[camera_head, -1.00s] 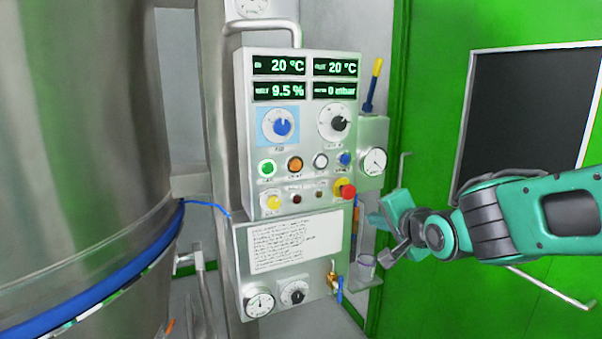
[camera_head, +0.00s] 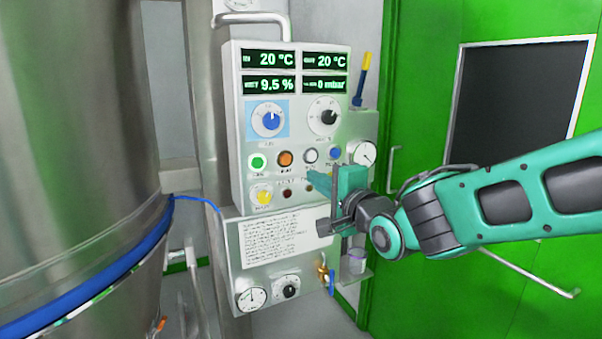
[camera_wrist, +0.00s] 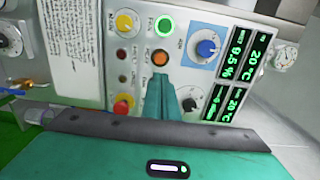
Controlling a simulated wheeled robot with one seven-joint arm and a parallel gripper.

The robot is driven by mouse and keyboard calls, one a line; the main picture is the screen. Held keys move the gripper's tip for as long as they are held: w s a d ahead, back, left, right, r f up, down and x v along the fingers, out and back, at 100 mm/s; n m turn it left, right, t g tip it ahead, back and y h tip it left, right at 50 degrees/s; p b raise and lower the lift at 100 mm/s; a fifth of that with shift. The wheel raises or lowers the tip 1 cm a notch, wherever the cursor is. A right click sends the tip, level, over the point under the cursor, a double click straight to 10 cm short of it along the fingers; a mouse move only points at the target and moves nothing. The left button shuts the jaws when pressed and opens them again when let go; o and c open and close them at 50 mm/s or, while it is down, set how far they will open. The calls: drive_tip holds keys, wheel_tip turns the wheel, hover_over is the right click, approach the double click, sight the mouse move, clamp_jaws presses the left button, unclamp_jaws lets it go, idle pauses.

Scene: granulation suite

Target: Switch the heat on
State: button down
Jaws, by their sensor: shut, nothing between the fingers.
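The control panel (camera_head: 300,110) faces me, with readouts of 20 °C, 20 °C, 9.5 % and 0 mbar. An orange button (camera_head: 285,159) sits in its button row, right of a green button (camera_head: 258,162) that looks lit; the label under the orange one is too small to read surely. My gripper (camera_head: 312,176) is shut and empty, its tips in front of the panel, below and right of the orange button. In the wrist view the shut fingers (camera_wrist: 160,78) point at the orange button (camera_wrist: 159,58), just short of it in the picture; contact cannot be told.
A white button (camera_head: 310,156), blue button (camera_head: 335,153) and yellow knob (camera_head: 262,194) are close by. The red emergency knob (camera_wrist: 123,104) shows beside my fingers in the wrist view. A steel vessel (camera_head: 80,130) stands left, a green door (camera_head: 425,90) right.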

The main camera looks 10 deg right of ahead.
sight(286, 158)
drive_tip(key=x, duration=1.3)
drive_tip(key=shift+w+a, duration=0.1)
drive_tip(key=shift+w, duration=0.2)
drive_tip(key=shift+w+a, duration=0.15)
drive_tip(key=shift+w, duration=0.3)
drive_tip(key=shift+a+r, duration=0.1)
drive_tip(key=shift+r, duration=0.3)
drive_tip(key=shift+s, duration=0.1)
drive_tip(key=shift+s+f, duration=0.1)
drive_tip(key=shift+f, duration=0.05)
drive_tip(key=shift+s+d+f, duration=0.6)
drive_tip(key=shift+f, duration=0.05)
drive_tip(key=v, duration=1.2)
drive_tip(key=shift+s+r, duration=0.2)
drive_tip(key=shift+r, duration=0.2)
